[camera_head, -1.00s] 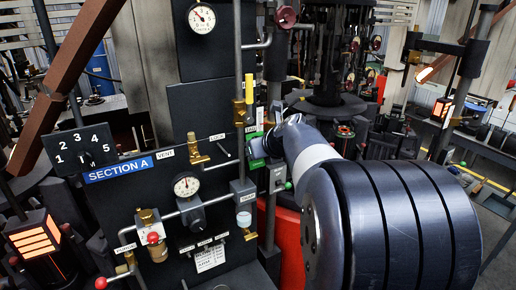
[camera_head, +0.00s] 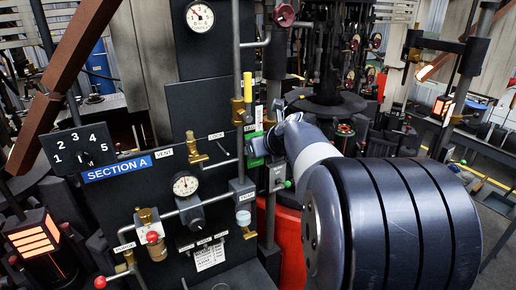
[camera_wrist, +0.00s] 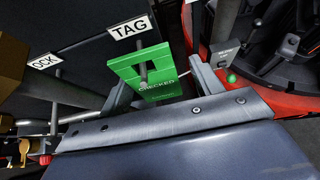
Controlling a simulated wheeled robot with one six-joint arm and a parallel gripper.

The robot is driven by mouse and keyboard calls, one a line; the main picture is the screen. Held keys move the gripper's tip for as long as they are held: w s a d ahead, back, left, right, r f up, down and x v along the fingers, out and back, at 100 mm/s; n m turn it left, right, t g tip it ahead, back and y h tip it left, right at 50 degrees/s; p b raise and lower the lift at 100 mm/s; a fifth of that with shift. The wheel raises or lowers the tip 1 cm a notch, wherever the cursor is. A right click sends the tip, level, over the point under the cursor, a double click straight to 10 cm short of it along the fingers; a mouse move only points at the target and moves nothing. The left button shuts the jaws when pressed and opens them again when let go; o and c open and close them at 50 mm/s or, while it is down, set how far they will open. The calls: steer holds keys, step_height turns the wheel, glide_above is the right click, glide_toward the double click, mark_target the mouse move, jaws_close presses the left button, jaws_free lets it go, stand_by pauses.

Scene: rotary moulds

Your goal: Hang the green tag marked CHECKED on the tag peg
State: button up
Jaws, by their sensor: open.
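The green tag marked CHECKED (camera_wrist: 162,68) is in the middle of the wrist view, below a white label reading TAG (camera_wrist: 130,27). A grey tag peg (camera_wrist: 143,71) shows at the slot in the tag's upper part, and the tag appears to hang on it. My gripper (camera_wrist: 158,78) is open, with one finger on each side of the tag and gaps between. In the head view my gripper (camera_head: 258,147) is at the right edge of the dark panel, where the tag is small and partly hidden.
The dark panel (camera_head: 205,100) carries gauges, pipes and brass valves left of my gripper. A yellow-handled valve (camera_head: 248,88) stands just above it. A small box with a green button (camera_wrist: 231,78) is close to the right finger. A red drum (camera_head: 288,235) is below.

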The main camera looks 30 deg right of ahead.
steer(key=shift+s+a, duration=0.1)
steer(key=shift+a, duration=0.15)
steer(key=v, duration=1)
steer(key=shift+s+d+r+b, duration=0.15)
steer(key=shift+s+r+b, duration=0.1)
steer(key=shift+b, duration=0.15)
